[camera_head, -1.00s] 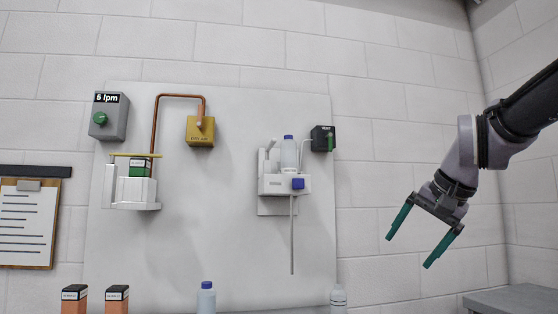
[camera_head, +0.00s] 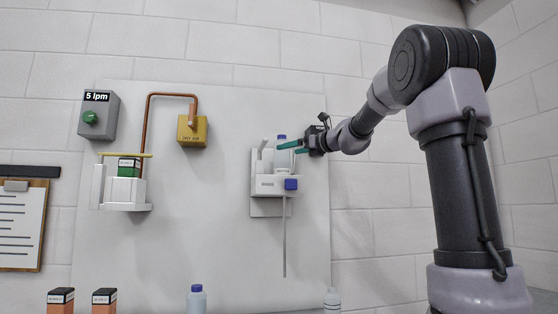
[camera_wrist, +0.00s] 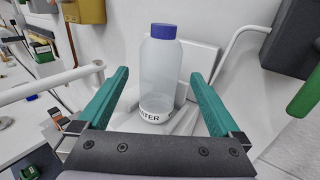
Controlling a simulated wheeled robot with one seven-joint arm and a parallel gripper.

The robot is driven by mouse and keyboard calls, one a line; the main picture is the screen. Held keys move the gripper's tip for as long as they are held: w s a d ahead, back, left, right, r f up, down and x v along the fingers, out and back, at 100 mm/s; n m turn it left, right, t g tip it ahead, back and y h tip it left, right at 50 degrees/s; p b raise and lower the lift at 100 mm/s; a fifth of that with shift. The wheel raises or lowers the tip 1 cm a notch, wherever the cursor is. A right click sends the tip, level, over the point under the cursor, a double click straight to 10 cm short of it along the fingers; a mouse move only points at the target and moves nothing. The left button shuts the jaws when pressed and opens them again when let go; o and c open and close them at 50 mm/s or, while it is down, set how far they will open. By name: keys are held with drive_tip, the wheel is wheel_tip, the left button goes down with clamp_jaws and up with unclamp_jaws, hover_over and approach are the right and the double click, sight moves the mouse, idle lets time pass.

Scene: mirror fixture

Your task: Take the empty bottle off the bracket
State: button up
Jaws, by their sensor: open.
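The clear bottle with a blue cap (camera_wrist: 160,75) stands upright on the white wall bracket (camera_head: 265,186); its lower label partly reads "TER". In the head view the bottle (camera_head: 281,153) is partly covered by my gripper. My gripper (camera_head: 290,147) has come in from the right at the bottle's upper part. In the wrist view my gripper (camera_wrist: 158,95) has its teal fingers apart, one to each side of the bottle, with gaps between. The fingers appear not to touch it.
A white tube (camera_wrist: 240,45) curves beside the bottle on the right. A blue knob (camera_head: 291,184) sits on the bracket's front. A blue-capped bottle (camera_head: 197,299) and a second bottle (camera_head: 332,299) stand below. A yellow box (camera_head: 192,131) hangs to the left.

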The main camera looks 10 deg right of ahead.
sight(281, 152)
drive_tip(key=x, duration=0.5)
drive_tip(key=shift+w+a+f, duration=0.15)
drive_tip(key=shift+w, duration=0.15)
drive_tip(key=c, duration=1.3)
